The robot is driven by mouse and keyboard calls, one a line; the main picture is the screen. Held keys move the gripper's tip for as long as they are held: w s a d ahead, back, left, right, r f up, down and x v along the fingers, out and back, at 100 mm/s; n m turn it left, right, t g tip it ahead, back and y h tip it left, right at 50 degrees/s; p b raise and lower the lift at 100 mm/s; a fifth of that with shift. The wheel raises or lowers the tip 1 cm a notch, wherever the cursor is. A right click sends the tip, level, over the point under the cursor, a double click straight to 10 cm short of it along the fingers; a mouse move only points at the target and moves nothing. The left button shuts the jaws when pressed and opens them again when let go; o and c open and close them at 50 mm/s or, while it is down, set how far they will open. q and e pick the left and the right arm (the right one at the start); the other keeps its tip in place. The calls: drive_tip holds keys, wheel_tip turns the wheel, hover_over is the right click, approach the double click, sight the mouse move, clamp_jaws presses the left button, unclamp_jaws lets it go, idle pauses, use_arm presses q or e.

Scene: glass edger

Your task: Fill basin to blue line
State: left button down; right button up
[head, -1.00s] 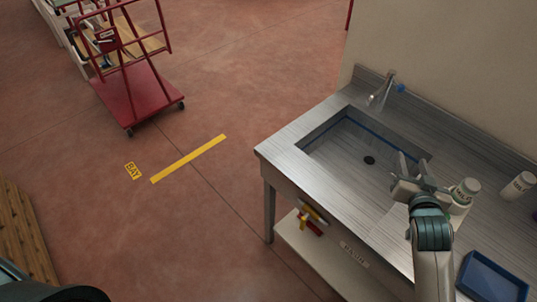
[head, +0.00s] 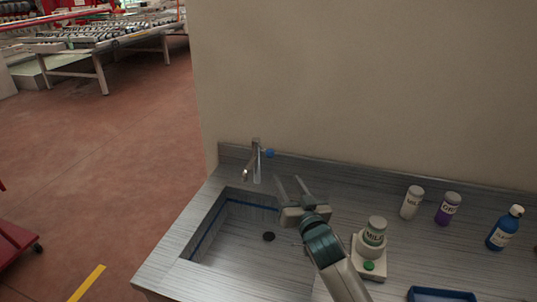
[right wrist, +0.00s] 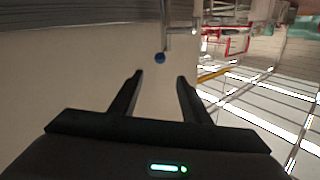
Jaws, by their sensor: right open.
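The basin (head: 215,238) is sunk into the grey counter, with a blue line (head: 208,230) around its inner walls and a dark drain (head: 269,236) in its floor. No water is discernible in it. The faucet (head: 256,158) stands behind the basin with a blue knob (head: 269,153) on its right. My right gripper (head: 292,181) is open and empty above the basin's back right corner, apart from the knob. In the right wrist view the knob (right wrist: 160,58) shows just beyond and between the open fingertips (right wrist: 160,78). My left gripper is out of view.
A bottle labelled MILD (head: 375,231) stands on a pale device with a green button (head: 369,266), close beside my right arm. A white bottle (head: 412,202), purple bottle (head: 447,208), blue bottle (head: 504,228) and blue tray (head: 440,295) are farther right. A wall (head: 380,90) rises behind the counter.

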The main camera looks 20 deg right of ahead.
sight(272, 155)
drive_tip(key=w+p, duration=0.4)
drive_tip(key=w, duration=1.1)
drive_tip(key=shift+w, duration=0.35)
drive_tip(key=shift+w+p, duration=0.35)
drive_tip(key=shift+w, duration=0.45)
clamp_jaws()
